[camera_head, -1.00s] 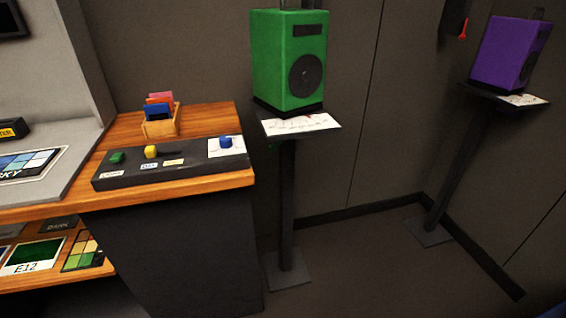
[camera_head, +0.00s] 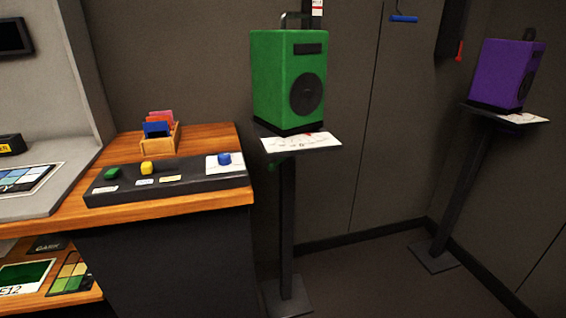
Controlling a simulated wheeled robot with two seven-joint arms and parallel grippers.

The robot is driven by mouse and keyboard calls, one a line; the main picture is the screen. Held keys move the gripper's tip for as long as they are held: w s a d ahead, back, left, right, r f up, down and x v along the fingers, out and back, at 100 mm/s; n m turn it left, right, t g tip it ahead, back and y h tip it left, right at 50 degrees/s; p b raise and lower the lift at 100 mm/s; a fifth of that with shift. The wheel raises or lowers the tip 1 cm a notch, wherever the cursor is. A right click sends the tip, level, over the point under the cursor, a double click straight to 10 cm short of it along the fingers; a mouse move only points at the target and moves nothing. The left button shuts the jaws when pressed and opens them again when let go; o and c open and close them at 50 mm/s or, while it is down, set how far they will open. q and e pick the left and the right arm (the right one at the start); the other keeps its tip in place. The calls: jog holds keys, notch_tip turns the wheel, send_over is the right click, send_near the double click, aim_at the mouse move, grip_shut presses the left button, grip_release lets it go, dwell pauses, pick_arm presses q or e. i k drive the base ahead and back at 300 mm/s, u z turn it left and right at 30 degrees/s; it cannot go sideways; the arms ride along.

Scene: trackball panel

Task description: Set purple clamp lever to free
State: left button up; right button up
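A purple speaker (camera_head: 503,75) stands on a small dark platform on a tall thin stand (camera_head: 460,190) at the right. A white label card (camera_head: 523,118) lies at the front of that platform, too small to read. I cannot make out a clamp lever on the purple stand. Neither of my grippers is in view.
A green speaker (camera_head: 280,80) stands on a nearer stand with a white card (camera_head: 300,142). A wooden desk (camera_head: 215,203) with a dark control panel (camera_head: 190,184) fills the left. A red handle (camera_head: 459,50) and a blue handle (camera_head: 403,18) are on the back wall. Floor between the stands is clear.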

aim_at(516, 133)
jog(key=z, duration=1.4)
jog(key=k, duration=0.6)
jog(key=z, duration=0.6)
jog(key=i, duration=1.95)
jog(key=u, duration=1.35)
jog(key=i, duration=0.65)
jog(key=u, duration=0.6)
